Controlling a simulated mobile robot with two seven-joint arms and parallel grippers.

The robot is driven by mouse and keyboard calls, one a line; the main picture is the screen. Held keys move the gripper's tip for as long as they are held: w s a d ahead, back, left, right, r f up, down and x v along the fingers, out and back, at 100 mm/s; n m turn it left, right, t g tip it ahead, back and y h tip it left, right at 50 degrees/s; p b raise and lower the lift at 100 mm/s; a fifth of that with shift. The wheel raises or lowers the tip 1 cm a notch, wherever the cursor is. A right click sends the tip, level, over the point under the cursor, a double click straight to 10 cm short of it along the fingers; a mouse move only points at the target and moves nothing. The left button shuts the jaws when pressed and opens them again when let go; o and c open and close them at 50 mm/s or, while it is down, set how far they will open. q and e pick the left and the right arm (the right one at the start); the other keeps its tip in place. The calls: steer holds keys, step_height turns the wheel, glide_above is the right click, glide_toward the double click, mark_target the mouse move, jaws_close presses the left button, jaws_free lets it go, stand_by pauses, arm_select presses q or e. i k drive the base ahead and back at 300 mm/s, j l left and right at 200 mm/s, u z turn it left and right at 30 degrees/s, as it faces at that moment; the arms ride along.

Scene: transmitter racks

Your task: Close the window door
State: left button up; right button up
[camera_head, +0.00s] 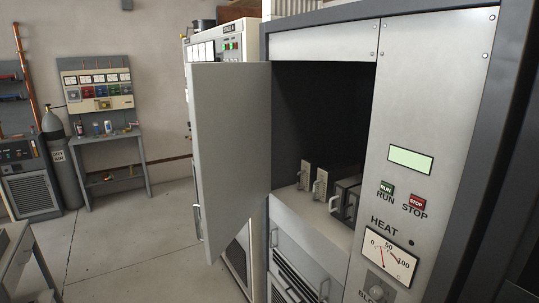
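The window door (233,150) is a plain grey panel in the middle of the head camera view. It hangs on the left side of a tall rack and stands swung well open toward me. A handle (197,221) shows low on its left edge. Behind it the dark opening (310,110) of the rack (434,80) is exposed, with several small handled modules (322,188) on its floor. The opening is not covered by the door. Neither of my grippers shows in this view.
The rack's right panel has a green RUN button (386,188), a red STOP button (416,203) and a heat gauge (390,257). Another rack (228,45) stands behind the door. A gas cylinder (61,160) and a small table (108,136) stand at the far left. The floor (125,235) left of the door is clear.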

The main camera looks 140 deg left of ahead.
mark_target(230, 103)
steer(key=u, duration=0.4)
steer(key=k+u, duration=0.1)
steer(key=u, duration=0.7)
steer(key=k+j+u, duration=0.1)
steer(key=u, duration=0.3)
steer(key=k+j+u, duration=0.15)
steer(key=u, duration=0.2)
steer(key=k+j+u, duration=0.1)
steer(key=j+u, duration=0.25)
steer(key=k+j+u, duration=0.1)
steer(key=j+u, duration=0.25)
steer(key=k+j+u, duration=0.1)
steer(key=j+u, duration=0.3)
steer(key=j, duration=1.6)
